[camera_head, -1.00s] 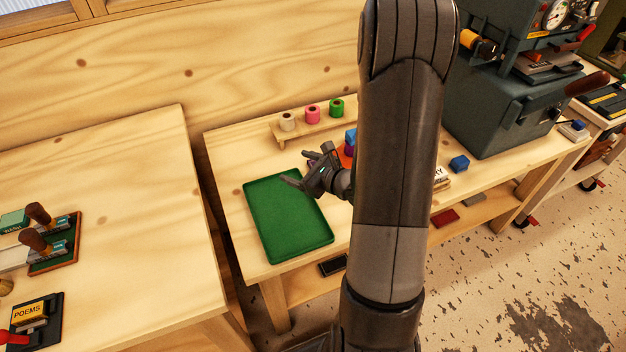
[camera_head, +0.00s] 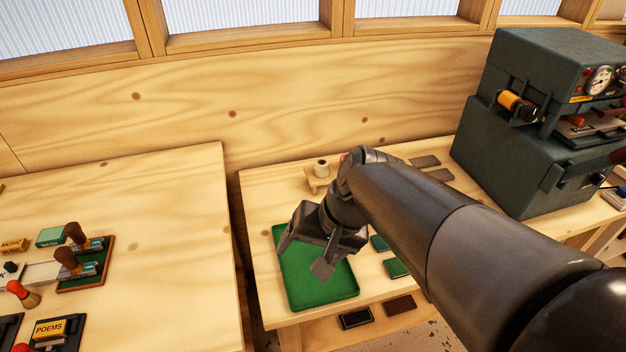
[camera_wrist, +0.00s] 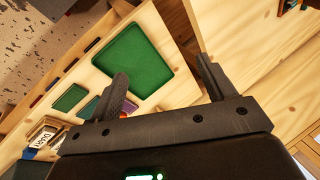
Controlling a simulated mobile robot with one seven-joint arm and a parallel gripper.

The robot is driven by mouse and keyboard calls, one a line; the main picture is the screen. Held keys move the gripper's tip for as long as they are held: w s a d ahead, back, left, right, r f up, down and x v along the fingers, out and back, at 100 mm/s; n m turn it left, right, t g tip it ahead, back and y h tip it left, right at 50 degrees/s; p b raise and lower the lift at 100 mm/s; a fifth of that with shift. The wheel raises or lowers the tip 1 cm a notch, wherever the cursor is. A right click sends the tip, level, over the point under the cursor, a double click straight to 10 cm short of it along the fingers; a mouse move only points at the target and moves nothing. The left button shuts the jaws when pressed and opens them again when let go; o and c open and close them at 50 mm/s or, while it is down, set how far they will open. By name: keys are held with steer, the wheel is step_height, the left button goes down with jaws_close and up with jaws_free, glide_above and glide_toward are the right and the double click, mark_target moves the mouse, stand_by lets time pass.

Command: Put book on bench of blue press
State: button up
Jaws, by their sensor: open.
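The press (camera_head: 500,140) is a large dark blue-grey machine at the right of the head view, standing on a light wooden bench (camera_head: 262,190). A green tray (camera_head: 335,298) lies on the bench's left part. My gripper (camera_head: 304,257) is open and empty above the tray; its fingers also show in the wrist view (camera_wrist: 163,72). Small dark green book-like pieces (camera_head: 397,268) lie right of the tray, partly behind my arm. The wrist view shows one flat green piece (camera_wrist: 70,97) beside the tray (camera_wrist: 132,60). I cannot tell which piece is the task's book.
A left table (camera_head: 170,210) holds stamping tools (camera_head: 80,262) and a block marked POEMS (camera_head: 50,328); a narrow gap separates it from the bench. A small roll rack (camera_head: 318,180) stands at the back. Dark pieces (camera_head: 399,305) lie on the lower shelf.

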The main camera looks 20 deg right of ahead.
steer(key=s+d+r+n+t+h, duration=0.2)
steer(key=d+r+n+h, duration=0.1)
steer(key=d+r, duration=0.1)
steer(key=shift+s+d+r+n+t+h, duration=0.15)
steer(key=shift+d+r+n+t+h, duration=0.2)
steer(key=shift+r, duration=0.2)
steer(key=shift+a, duration=0.1)
stand_by(0.8)
